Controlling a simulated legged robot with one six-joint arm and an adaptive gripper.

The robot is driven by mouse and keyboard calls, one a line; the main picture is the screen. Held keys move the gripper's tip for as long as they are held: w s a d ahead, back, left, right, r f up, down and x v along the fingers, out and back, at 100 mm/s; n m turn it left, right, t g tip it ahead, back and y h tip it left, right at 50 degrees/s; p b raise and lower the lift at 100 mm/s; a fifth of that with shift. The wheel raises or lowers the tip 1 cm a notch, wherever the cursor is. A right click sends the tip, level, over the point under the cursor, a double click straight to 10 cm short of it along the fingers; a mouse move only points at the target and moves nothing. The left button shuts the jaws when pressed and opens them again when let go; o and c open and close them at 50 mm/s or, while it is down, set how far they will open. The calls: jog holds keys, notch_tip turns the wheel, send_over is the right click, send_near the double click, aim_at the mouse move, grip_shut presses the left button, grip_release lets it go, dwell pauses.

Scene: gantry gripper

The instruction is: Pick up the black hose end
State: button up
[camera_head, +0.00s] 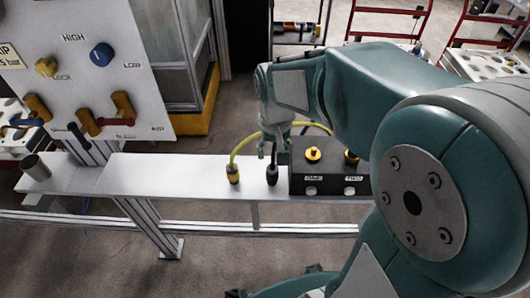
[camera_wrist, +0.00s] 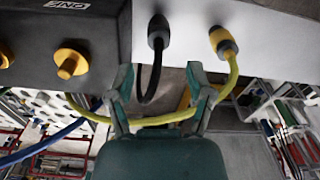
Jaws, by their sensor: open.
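The black hose end (camera_head: 271,175) stands upright on the white shelf (camera_head: 165,172), just left of the black box. In the wrist view the black hose end (camera_wrist: 158,33) sits at the top centre, with its thin black hose curving away from it. My gripper (camera_head: 272,146) is above the black hose end in the head view. In the wrist view my gripper (camera_wrist: 160,78) has its two fingers apart, with the black hose showing in the gap between them. Nothing is held. Whether a finger touches a hose cannot be told.
A yellow hose end (camera_head: 233,174) stands left of the black one; its yellow hose (camera_wrist: 160,121) passes across the finger gap in the wrist view. The black box (camera_head: 330,171) with brass knobs is close on the right.

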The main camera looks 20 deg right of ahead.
aim_at(272, 169)
jog(key=shift+w+f, duration=0.4)
jog(key=shift+w, duration=0.15)
jog(key=shift+w+f, duration=0.15)
jog(key=shift+f, duration=0.1)
jog(key=f, duration=0.4)
jog(key=shift+a+f, duration=0.2)
jog(key=shift+f, duration=0.2)
jog(key=f, duration=0.3)
jog(key=d+f, duration=0.1)
jog(key=f, duration=0.1)
jog(key=shift+w, duration=0.25)
jog(key=shift+a+f, duration=0.1)
jog(key=shift+f, duration=0.2)
jog(key=shift+c, duration=0.4)
jog(key=c, duration=0.8)
